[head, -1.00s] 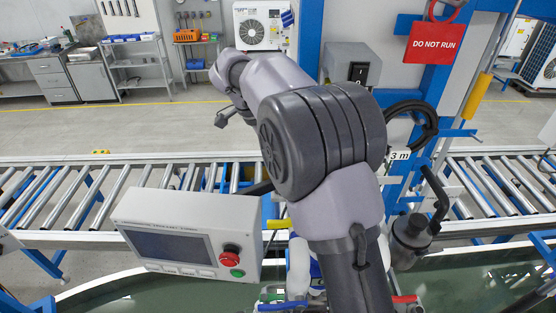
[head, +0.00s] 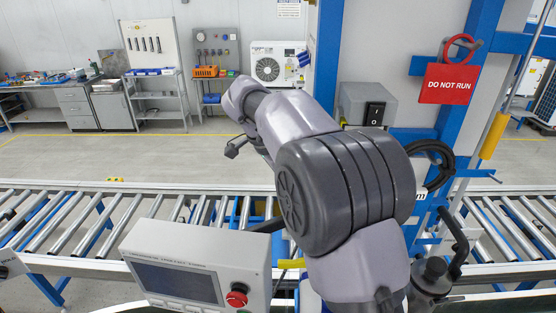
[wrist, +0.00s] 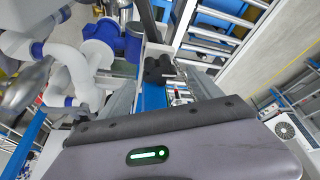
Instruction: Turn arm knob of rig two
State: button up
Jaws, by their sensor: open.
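My gripper (wrist: 164,88) shows in the wrist view as two grey fingers spread apart above its grey housing with a green light; nothing shows held. A black lobed part (wrist: 158,70) appears beyond the gap between them; I cannot tell whether it is a knob. In the head view, my arm blocks the middle and its dark end reaches toward the upper left. A grey control box (head: 190,255) with a screen and a red button (head: 237,295) stands at the lower middle. A grey panel edge (head: 8,265) with a dark round part shows at far left. No rig number is readable.
A roller conveyor (head: 75,222) crosses behind the control box. The floor beyond is open.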

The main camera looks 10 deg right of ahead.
jog(key=p+v, duration=0.3)
jog(key=v, duration=1.2)
jog(key=shift+p, duration=0.35)
